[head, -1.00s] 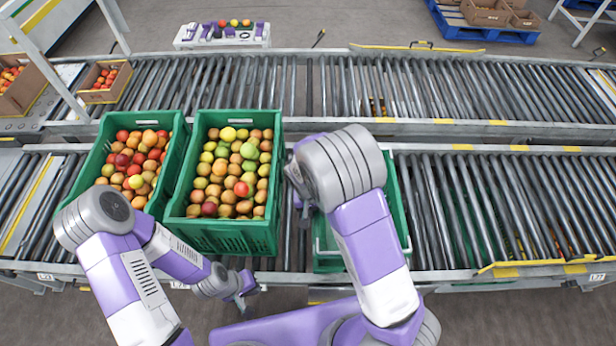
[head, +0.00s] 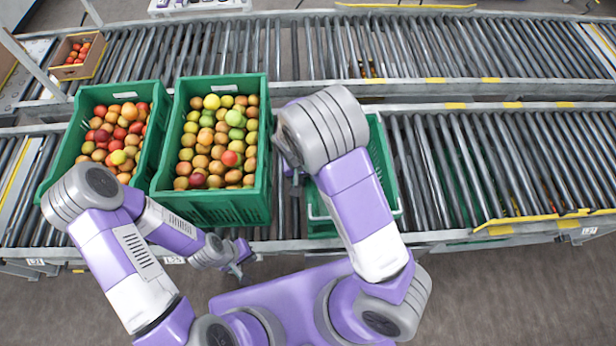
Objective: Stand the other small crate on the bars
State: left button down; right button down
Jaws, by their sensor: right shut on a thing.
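Two green crates full of fruit stand side by side on the near roller conveyor, a left one (head: 58,160) and a middle one (head: 215,208). Another green crate (head: 384,160) stands to their right, largely hidden by my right arm. Pale bars (head: 322,217) show along its near end; the part of its inside that shows holds no fruit. My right gripper (head: 293,178) is mostly hidden under its wrist, at this crate's left side, and appears shut on it. My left gripper (head: 240,264) hangs empty at the conveyor's near edge, in front of the middle crate; its jaw opening is unclear.
The near conveyor's rollers (head: 480,170) are clear to the right, with a yellow edge strip (head: 530,219) at the front. A second conveyor (head: 340,50) runs behind. A cardboard box of red fruit (head: 78,56) stands on it at the far left.

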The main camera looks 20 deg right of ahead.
jog(key=shift+f+b, duration=0.35)
jog(key=shift+f, duration=0.05)
dwell(0.5)
jog(key=c, duration=0.8)
grip_release()
jog(key=shift+c, duration=0.2)
jog(key=c, duration=0.3)
jog(key=shift+r, duration=0.2)
jog(key=shift+r+p, duration=3)
jog(key=shift+r, duration=0.35)
jog(key=shift+r, duration=0.1)
